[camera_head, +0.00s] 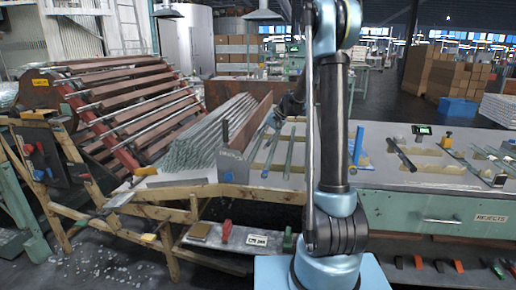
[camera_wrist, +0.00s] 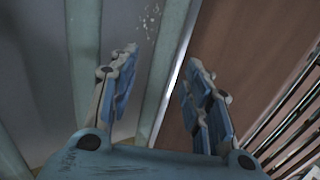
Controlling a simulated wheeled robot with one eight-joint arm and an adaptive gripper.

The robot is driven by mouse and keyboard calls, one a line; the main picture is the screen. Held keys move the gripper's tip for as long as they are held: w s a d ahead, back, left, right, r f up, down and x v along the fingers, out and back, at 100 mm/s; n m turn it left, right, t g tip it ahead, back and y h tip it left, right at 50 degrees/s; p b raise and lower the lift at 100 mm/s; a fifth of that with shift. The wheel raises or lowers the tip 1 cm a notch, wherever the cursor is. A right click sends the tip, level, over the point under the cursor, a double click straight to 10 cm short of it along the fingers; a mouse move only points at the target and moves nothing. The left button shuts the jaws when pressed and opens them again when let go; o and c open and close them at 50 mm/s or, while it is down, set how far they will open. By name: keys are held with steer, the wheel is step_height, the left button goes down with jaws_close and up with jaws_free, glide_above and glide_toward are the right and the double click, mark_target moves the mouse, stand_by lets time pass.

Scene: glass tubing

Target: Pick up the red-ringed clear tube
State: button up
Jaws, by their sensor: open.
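My gripper (camera_wrist: 162,62) is open in the wrist view, with its two blue-padded fingers spread apart and nothing between the pads. In the head view my gripper (camera_head: 276,118) hangs over the table, left of my arm, and is too small to show detail. Clear greenish tubes (camera_head: 271,152) lie side by side on the tabletop below it. In the wrist view a pale tube-like strip (camera_wrist: 168,50) runs beneath the open fingers, close to a brown board. I cannot make out a red ring on any tube, so I cannot tell which is the red-ringed one.
A stack of long glass tubes (camera_head: 208,132) stands left of the gripper, beside an upright brown board (camera_head: 250,122). A slatted rack (camera_head: 125,100) is further left. The grey tabletop (camera_head: 385,174) right of my arm holds a dark bar (camera_head: 401,154) and more tubes.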

steer(key=shift+w+a+f, duration=0.1)
steer(key=shift+a+f, duration=0.3)
steer(key=shift+f, duration=0.2)
jaws_close()
steer(key=shift+r, duration=0.1)
